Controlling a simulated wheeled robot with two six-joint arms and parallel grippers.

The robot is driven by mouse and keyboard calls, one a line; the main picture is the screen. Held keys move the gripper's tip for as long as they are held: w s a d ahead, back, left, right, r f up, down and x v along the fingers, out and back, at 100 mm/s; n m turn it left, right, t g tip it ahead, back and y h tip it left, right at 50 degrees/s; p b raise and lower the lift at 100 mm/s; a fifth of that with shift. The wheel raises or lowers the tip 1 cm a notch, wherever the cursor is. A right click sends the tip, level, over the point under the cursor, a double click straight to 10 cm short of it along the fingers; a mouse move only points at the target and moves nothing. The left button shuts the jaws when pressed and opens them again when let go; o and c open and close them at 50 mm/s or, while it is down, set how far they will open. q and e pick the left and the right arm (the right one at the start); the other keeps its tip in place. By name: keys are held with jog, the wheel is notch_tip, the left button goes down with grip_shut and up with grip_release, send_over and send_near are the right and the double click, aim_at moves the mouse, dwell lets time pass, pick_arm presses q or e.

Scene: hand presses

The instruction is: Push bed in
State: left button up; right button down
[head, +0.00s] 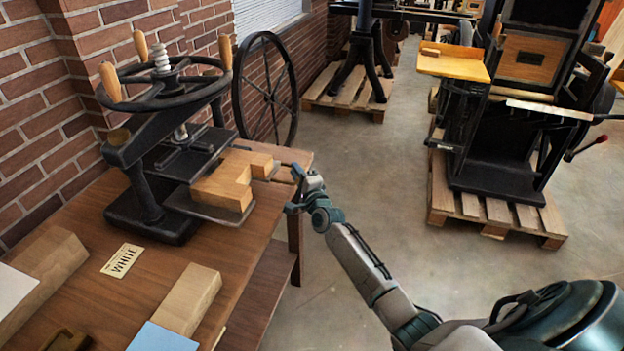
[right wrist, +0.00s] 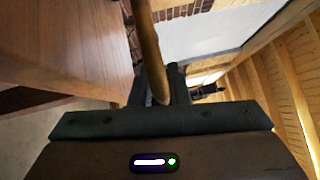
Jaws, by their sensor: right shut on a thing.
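The bed is a dark flat plate (head: 205,207) sticking out from under the black hand press (head: 150,175) on the wooden table. A light wooden block (head: 222,187) with a stepped shape lies on it. My right gripper (head: 301,187) is at the table's right edge, to the right of the block. In the right wrist view its fingers (right wrist: 163,98) are shut on a slim brown wooden piece (right wrist: 148,45). How this piece joins the bed is not clear in the head view. My left gripper is not in view.
The press has a black handwheel (head: 165,85) with wooden knobs above the bed. A brick wall stands at the left. Clear floor (head: 370,190) lies to the right, before another press.

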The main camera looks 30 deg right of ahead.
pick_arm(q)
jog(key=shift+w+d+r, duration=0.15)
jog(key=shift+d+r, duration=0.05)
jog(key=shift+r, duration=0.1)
pick_arm(e)
jog(key=shift+w+r, duration=0.2)
jog(key=shift+r, duration=0.1)
jog(key=c, duration=1.5)
grip_release()
jog(key=shift+s+f, duration=0.1)
jog(key=shift+f, duration=0.05)
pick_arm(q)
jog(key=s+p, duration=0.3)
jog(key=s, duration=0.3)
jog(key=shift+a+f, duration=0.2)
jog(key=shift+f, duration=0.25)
pick_arm(e)
jog(key=shift+s+a+f, duration=0.15)
jog(key=shift+s+f, duration=0.05)
jog(key=shift+s, duration=1.55)
jog(key=shift+s+a+f, duration=0.2)
jog(key=shift+s, duration=1.6)
jog(key=shift+s+a+f, duration=0.15)
jog(key=shift+s+f, duration=0.05)
jog(key=shift+s, duration=1.55)
